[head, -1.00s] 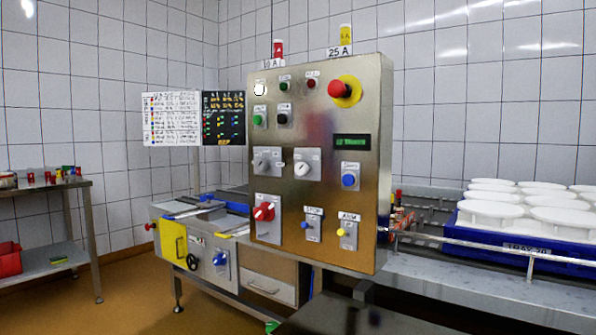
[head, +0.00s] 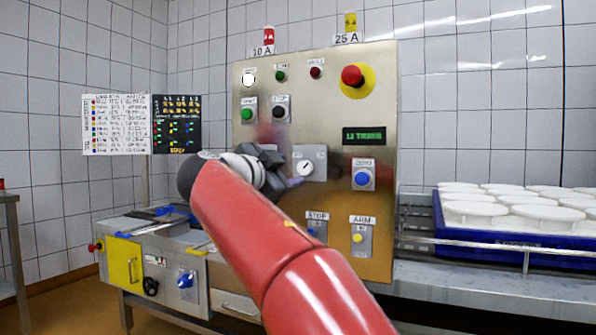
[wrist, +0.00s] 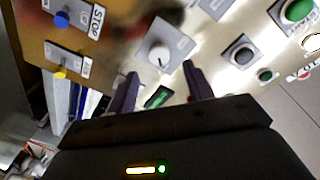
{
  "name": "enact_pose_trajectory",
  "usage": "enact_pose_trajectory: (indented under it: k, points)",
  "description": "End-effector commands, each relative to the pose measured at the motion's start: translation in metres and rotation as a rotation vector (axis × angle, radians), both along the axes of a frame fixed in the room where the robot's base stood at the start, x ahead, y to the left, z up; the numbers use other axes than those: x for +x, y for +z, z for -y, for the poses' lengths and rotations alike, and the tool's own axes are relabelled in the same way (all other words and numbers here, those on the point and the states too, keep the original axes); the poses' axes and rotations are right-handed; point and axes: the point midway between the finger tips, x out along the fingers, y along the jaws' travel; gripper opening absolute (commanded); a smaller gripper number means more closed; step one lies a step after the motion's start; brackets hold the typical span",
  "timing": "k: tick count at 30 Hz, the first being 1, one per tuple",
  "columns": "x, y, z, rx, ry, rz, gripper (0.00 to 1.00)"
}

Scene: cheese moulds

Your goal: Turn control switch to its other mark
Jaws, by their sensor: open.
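The grey control panel (head: 330,225) carries several switches; I cannot read which is labelled control. A round white dial switch with a dark pointer mark (head: 305,168) sits on a pale plate mid-panel. It also shows in the wrist view (wrist: 160,52), ahead of the fingertips and between their lines. My gripper (head: 284,168) is open and empty, in front of the panel just left of the dial in the head view. The wrist view shows its two fingers apart (wrist: 160,74), with no visible contact. My arm hides the left selector and the red rotary switch in the head view.
Nearby are the black button (head: 281,113), green button (head: 248,114), red emergency button (head: 353,76), blue button (head: 362,178) and yellow ARM knob (head: 358,238). A blue tray of white moulds (head: 470,243) stands right. A machine with a yellow panel (head: 124,262) stands left.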

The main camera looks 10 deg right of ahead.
Motion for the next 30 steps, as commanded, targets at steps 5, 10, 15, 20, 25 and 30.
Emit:
enact_pose_trajectory:
  k: [5,10,15,20,25,30]
  points:
    - [0.022,0.002,0.022,0.0,-0.004,-0.003,0.52]
    - [0.04,0.002,0.037,0.0,-0.003,-0.004,0.52]
    - [0.048,0.0,0.045,0.0,0.0,-0.003,0.52]
    - [0.049,0.0,0.045,0.0,0.001,-0.003,0.52]
    - [0.049,0.0,0.045,0.0,0.0,-0.004,0.42]
    - [0.049,0.0,0.045,0.0,0.0,-0.004,0.2]
